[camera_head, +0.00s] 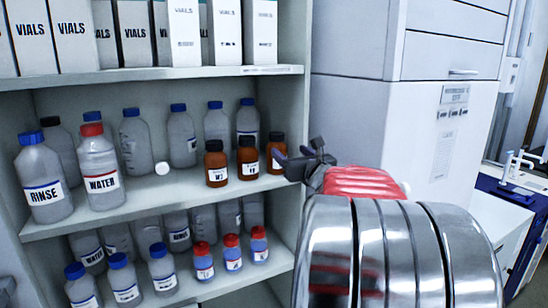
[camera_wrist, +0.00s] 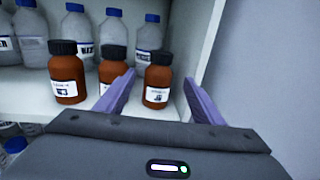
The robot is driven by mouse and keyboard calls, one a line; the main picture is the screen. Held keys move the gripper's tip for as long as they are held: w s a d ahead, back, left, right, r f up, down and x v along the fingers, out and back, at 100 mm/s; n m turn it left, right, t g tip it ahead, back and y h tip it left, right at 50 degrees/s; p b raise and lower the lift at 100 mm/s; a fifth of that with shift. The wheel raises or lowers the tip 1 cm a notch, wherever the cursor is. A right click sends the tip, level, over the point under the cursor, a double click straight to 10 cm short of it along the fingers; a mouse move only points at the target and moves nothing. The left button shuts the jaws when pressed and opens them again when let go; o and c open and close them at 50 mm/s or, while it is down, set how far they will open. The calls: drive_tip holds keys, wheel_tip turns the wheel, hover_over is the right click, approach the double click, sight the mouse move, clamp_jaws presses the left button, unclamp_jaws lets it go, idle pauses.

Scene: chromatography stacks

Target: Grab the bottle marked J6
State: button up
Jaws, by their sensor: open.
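Three small amber bottles with black caps and white labels stand on the middle shelf: a left one (camera_head: 216,165), a middle one (camera_head: 247,160) and a right one (camera_head: 276,150). Their label marks are too small to read surely, so I cannot tell which is J6. The wrist view also shows the left bottle (camera_wrist: 67,72), the middle bottle (camera_wrist: 113,67) and the right bottle (camera_wrist: 158,77). My gripper (camera_wrist: 159,84) is open and empty. The right bottle appears between its purple fingers; the left finger overlaps the middle bottle's lower right. Contact cannot be told.
Clear blue-capped bottles (camera_head: 182,140) stand behind the amber ones. A WATER bottle (camera_head: 98,172) and a RINSE bottle (camera_head: 44,180) stand left. A small white round object (camera_head: 162,168) lies on the shelf. The shelf's right side wall (camera_head: 300,110) is close to my gripper. More bottles fill the lower shelf.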

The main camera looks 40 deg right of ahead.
sight(279, 142)
drive_tip(key=x, duration=0.8)
drive_tip(key=shift+x, duration=2.65)
drive_tip(key=shift+r, duration=0.1)
drive_tip(key=shift+c, duration=0.5)
clamp_jaws()
